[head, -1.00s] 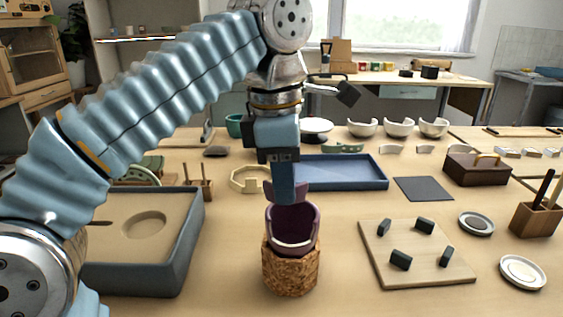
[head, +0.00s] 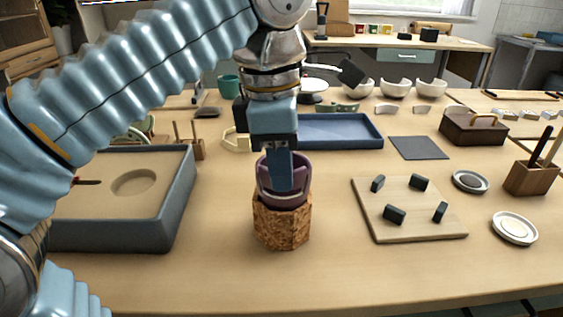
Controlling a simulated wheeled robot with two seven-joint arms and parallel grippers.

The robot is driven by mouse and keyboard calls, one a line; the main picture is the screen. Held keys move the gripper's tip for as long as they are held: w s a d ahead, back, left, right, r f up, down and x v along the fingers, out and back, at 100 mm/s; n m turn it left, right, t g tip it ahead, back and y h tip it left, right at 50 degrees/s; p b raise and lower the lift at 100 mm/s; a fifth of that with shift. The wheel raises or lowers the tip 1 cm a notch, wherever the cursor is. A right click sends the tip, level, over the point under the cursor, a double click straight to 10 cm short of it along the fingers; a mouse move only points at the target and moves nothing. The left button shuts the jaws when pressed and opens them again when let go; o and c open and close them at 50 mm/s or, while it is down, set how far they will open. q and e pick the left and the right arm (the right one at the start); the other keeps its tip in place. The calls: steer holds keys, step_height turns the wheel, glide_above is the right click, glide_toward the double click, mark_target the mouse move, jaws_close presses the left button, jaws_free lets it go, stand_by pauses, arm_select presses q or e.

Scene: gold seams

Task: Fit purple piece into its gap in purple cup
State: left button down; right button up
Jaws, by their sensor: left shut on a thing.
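The purple cup (head: 304,172) stands upright in a cork holder (head: 282,220) at the middle of the table. My left gripper (head: 279,182) points down at the cup, its fingers in front of the cup's opening and front wall. It is shut on the purple piece, which shows only as a purple bit beside the fingers, hard to tell from the cup wall. Whether the piece sits in the gap or touches its edges is hidden by the gripper. My right gripper is not in view.
A grey box with a sand-coloured top (head: 184,205) stands at left. A wooden board (head: 415,225) with several dark blocks lies at right, near a white dish (head: 514,228). A blue tray (head: 365,142) lies behind the cup. The front table is clear.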

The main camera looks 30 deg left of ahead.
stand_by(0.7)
arm_select(q)
steer(key=shift+p, duration=0.35)
steer(key=shift+p, duration=0.7)
stand_by(0.9)
steer(key=shift+f, duration=0.7)
stand_by(2.7)
steer(key=c, duration=0.6)
jaws_free()
steer(key=shift+r, duration=0.15)
steer(key=shift+r, duration=2.9)
